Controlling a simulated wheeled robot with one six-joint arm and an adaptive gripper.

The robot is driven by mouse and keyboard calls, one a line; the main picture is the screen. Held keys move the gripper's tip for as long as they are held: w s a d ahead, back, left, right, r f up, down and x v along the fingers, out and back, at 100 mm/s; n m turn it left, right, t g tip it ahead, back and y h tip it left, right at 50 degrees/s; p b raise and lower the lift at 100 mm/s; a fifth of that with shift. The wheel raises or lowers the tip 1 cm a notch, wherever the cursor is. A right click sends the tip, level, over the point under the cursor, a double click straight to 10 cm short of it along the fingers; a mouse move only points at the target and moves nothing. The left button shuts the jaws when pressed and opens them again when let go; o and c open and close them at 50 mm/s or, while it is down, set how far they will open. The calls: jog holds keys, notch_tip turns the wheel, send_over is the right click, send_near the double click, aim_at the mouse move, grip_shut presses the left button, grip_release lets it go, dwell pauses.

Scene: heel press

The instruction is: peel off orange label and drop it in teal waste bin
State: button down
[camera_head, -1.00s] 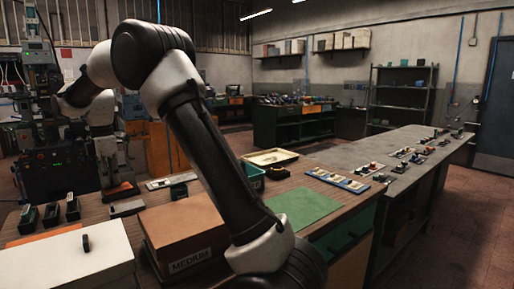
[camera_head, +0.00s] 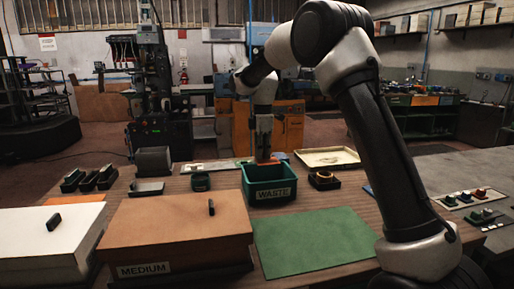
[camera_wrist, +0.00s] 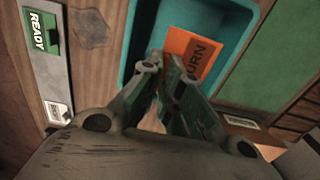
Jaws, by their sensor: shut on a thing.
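The teal waste bin (camera_head: 270,195), marked WASTE, stands on the wooden workbench near the middle of the head view. My gripper (camera_head: 264,157) points down above the bin's opening. It is shut on the orange label (camera_head: 275,157), which shows as a small orange strip at the fingertips. In the wrist view the orange label (camera_wrist: 192,52) with dark lettering, partly readable as "URN", is at the fingertips (camera_wrist: 170,65), over the inside of the teal bin (camera_wrist: 136,45). Part of the label is hidden behind the fingers.
A brown box marked MEDIUM (camera_head: 177,232) and a white box (camera_head: 45,245) stand at the front left. A strip with a READY sign (camera_wrist: 45,50) lies beside the bin.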

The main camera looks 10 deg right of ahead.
jog(key=f, duration=0.6)
jog(key=shift+d+f, duration=0.1)
jog(key=shift+d, duration=0.2)
jog(key=shift+a+f, duration=0.1)
jog(key=shift+f, duration=0.9)
jog(key=c, duration=1.5)
grip_release()
jog(key=shift+c, duration=0.2)
jog(key=o, duration=0.5)
jog(key=shift+r, duration=0.1)
